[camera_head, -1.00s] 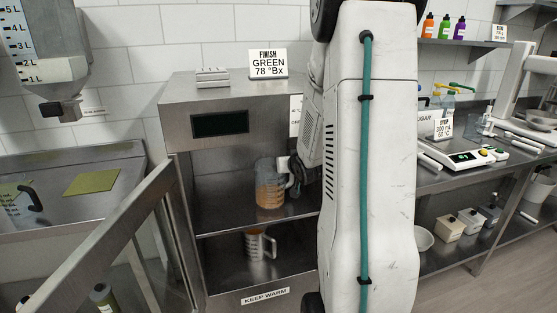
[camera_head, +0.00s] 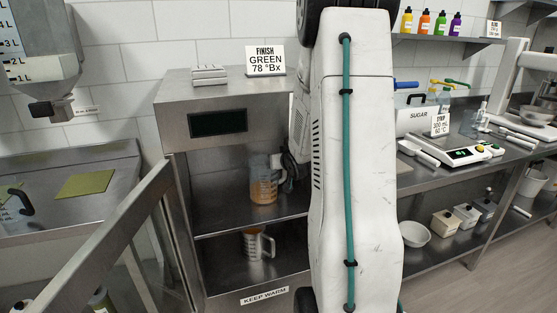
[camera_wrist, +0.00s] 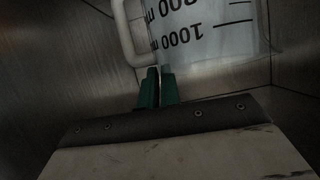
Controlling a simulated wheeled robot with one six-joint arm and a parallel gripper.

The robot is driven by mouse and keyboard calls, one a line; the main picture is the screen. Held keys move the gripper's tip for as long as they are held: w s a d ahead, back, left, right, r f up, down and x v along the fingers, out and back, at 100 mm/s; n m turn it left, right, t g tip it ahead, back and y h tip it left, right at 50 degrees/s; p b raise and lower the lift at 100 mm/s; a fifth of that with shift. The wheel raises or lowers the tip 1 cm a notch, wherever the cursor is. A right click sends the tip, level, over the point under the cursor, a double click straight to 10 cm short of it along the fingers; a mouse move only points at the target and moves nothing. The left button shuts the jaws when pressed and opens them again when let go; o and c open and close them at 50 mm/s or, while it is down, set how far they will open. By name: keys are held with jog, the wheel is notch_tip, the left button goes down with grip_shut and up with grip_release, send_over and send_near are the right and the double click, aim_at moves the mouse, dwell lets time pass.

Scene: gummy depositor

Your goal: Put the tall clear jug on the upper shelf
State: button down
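The tall clear jug (camera_head: 264,186) has dark markings and orange contents. It stands upright inside the open steel cabinet, over the upper shelf (camera_head: 222,217), and appears to rest on it. My gripper (camera_head: 287,177) is at the jug's right side, by its pale handle, partly hidden by my arm. In the wrist view the jug (camera_wrist: 215,35) appears inverted, with its white handle (camera_wrist: 126,35) at the left. The green fingertips (camera_wrist: 160,71) are close together with a narrow gap, beside the handle's end. Whether they pinch the handle or jug wall is unclear.
A smaller jug (camera_head: 254,245) stands on the cabinet's lower shelf. The open cabinet door (camera_head: 100,245) swings out to the left. A sign (camera_head: 265,60) stands on the cabinet top. A counter with a scale (camera_head: 460,155) lies to the right.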

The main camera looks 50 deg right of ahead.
jog(key=c, duration=1.6)
grip_release()
jog(key=v, duration=1.2)
jog(key=s+a+r+n+g+y, duration=0.1)
jog(key=s+a+r+g+y, duration=0.1)
jog(key=a, duration=0.6)
jog(key=s+a+r+n+g+y, duration=0.1)
jog(key=s+a+r+n+g, duration=0.15)
jog(key=a, duration=0.65)
jog(key=s+a+r+g+y, duration=0.1)
jog(key=s+a+g+y, duration=0.1)
jog(key=a, duration=0.6)
jog(key=s+a+r+n+g+y, duration=0.2)
jog(key=s+a+n+g, duration=0.1)
jog(key=s+a, duration=0.6)
jog(key=shift+s+a+g, duration=0.3)
jog(key=shift+s+g, duration=0.05)
jog(key=shift+s, duration=0.4)
